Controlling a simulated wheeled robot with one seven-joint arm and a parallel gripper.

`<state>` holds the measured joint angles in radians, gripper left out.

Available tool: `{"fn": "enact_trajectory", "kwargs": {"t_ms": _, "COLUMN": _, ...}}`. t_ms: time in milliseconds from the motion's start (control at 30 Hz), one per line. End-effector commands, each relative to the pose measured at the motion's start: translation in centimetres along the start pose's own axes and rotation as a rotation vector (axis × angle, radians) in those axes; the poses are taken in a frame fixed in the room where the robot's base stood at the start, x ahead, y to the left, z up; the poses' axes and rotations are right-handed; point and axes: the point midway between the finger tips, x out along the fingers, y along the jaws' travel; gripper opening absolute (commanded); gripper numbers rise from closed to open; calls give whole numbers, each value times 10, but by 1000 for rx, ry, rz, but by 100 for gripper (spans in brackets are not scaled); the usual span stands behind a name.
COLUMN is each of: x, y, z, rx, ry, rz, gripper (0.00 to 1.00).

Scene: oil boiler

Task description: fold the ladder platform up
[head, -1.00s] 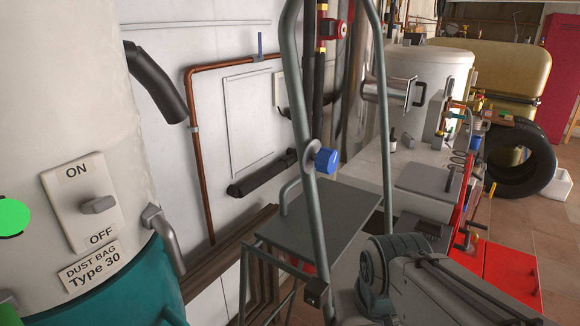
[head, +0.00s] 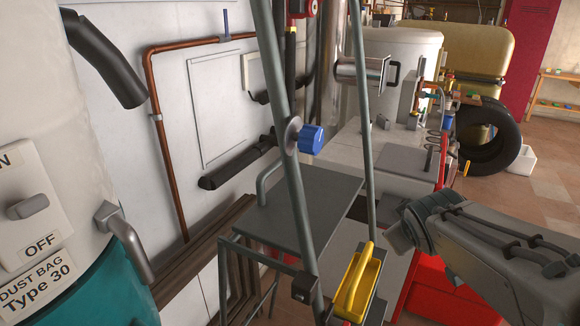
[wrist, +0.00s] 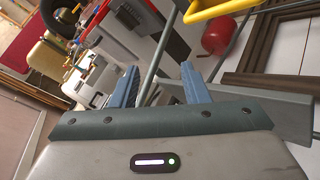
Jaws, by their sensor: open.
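The ladder platform (head: 312,205) is a flat grey plate lying roughly level between the ladder's grey tube rails (head: 292,190) in the head view. A bent grey handle (head: 267,180) rises at its left edge. My gripper (wrist: 160,78) shows only in the wrist view, with two blue fingers apart. A grey tube (wrist: 155,65) appears between or behind the fingers; its depth is unclear. A grey plate (wrist: 275,112), apparently the platform, lies right of the fingers. No contact is discernible.
A yellow handled item (head: 357,283) is by the ladder's lower right. The dust-bag tank (head: 60,170) stands close on the left. A white wall with a copper pipe (head: 158,120) is behind. A tire (head: 492,140) and open floor (head: 545,200) are at right.

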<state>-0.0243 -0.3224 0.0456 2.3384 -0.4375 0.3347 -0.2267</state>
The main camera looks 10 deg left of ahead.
Motion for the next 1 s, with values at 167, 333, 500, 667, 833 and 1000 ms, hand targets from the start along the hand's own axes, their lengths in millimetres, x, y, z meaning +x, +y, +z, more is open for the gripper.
{"fn": "enact_trajectory", "kwargs": {"t_ms": 167, "x": 41, "y": -2, "z": -93, "rx": -455, "ry": 348, "rz": 113, "gripper": 41}}
{"fn": "enact_trajectory", "kwargs": {"t_ms": 333, "x": 51, "y": -42, "z": -167, "rx": -845, "ry": 683, "rz": 169, "gripper": 41}}
{"fn": "enact_trajectory", "kwargs": {"t_ms": 500, "x": 49, "y": -86, "z": -201, "rx": -1098, "ry": 935, "rz": 186, "gripper": 41}}
{"fn": "enact_trajectory", "kwargs": {"t_ms": 667, "x": 44, "y": -106, "z": -212, "rx": -1200, "ry": 1050, "rz": 188, "gripper": 41}}
{"fn": "enact_trajectory", "kwargs": {"t_ms": 833, "x": 50, "y": -115, "z": -224, "rx": -1217, "ry": 1072, "rz": 187, "gripper": 41}}
{"fn": "enact_trajectory", "kwargs": {"t_ms": 1000, "x": 66, "y": -127, "z": -247, "rx": -1214, "ry": 1072, "rz": 186, "gripper": 41}}
